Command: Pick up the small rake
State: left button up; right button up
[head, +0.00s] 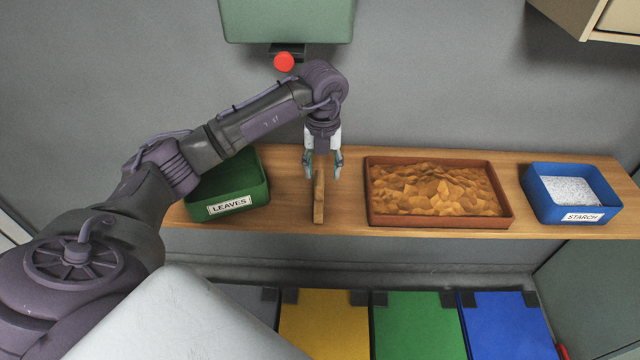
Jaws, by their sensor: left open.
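The small rake (319,205) appears as a narrow wooden piece on the wooden shelf, between the green bin and the brown tray. Its far end is hidden by my gripper, and its tines cannot be made out. My left gripper (322,172) points down over the far end of the rake. Its fingers are apart, one on each side of the wooden piece. I cannot tell whether they touch it. My right gripper is not in view.
A green bin labelled LEAVES (232,207) stands left of the rake. A brown tray (440,222) of leaf-like pieces is close on the right, then a blue STARCH bin (583,217). A grey wall is behind. Yellow (325,325), green (418,325) and blue (508,325) lids are below.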

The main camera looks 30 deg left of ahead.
aim_at(319, 191)
pick_arm(q)
jog(key=shift+s+d+f, duration=0.1)
jog(key=shift+s+f, duration=0.15)
jog(key=shift+f, duration=0.6)
jog(key=f, duration=0.1)
jog(key=f+p, duration=0.1)
jog(key=f, duration=0.3)
jog(key=shift+s+a+f, duration=0.2)
jog(key=shift+s, duration=0.1)
grip_shut()
